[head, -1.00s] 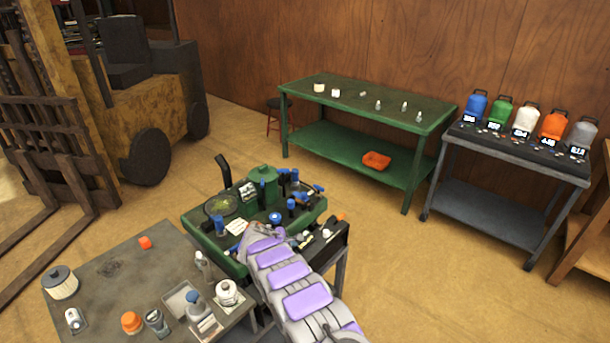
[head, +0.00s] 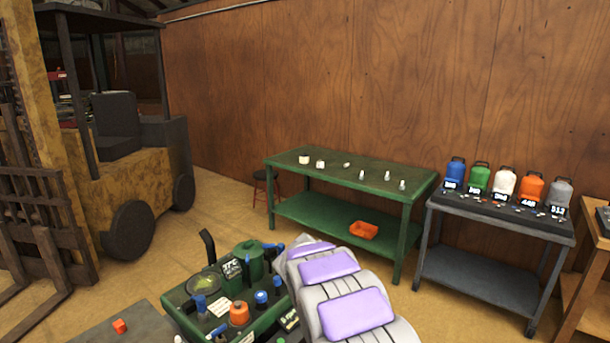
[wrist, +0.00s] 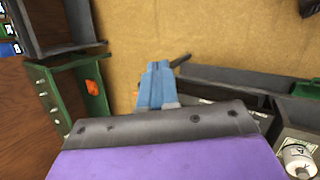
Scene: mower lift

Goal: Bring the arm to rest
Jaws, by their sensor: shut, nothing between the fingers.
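My arm (head: 335,290), grey with purple pads, rises at the lower middle of the head view, in front of the green machine (head: 180,309). My gripper (wrist: 157,88) shows in the wrist view as blue fingers held together, shut and empty. It is over the tan floor, apart from the things around it. The head view does not show the gripper's fingers.
A grey cart (head: 480,280) holds several coloured jugs. A yellow forklift (head: 150,180) stands left. A grey table (head: 120,335) is front left. Floor between is open.

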